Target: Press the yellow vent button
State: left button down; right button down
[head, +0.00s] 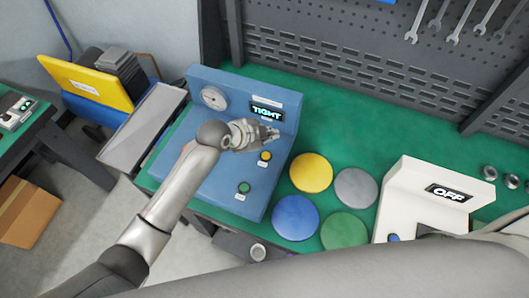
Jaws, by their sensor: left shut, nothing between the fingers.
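The yellow vent button (265,156) sits on the sloped top of a blue test unit (215,185), right of its middle, with a small label below it. A green button (244,187) is lower on the same panel. The unit's display (266,111) reads "TIGHT", and a round gauge (214,97) is at its upper left. My left gripper (272,134) is shut and empty. In the picture it is just above the yellow button and below the display. I cannot tell its height over the panel. My right gripper is out of view.
Yellow (311,172), grey (355,188), blue (295,217) and green (344,231) discs lie on the green bench right of the unit. A white device (430,200) reading "OFF" stands further right. A pegboard (350,70) with wrenches rises behind.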

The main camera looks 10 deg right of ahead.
aim_at(268, 157)
pick_arm(q)
jog(key=shift+w+d+r, duration=0.1)
jog(key=shift+d+r, duration=0.15)
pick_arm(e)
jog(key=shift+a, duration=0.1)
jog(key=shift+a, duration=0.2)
pick_arm(q)
jog(key=shift+f, duration=0.1)
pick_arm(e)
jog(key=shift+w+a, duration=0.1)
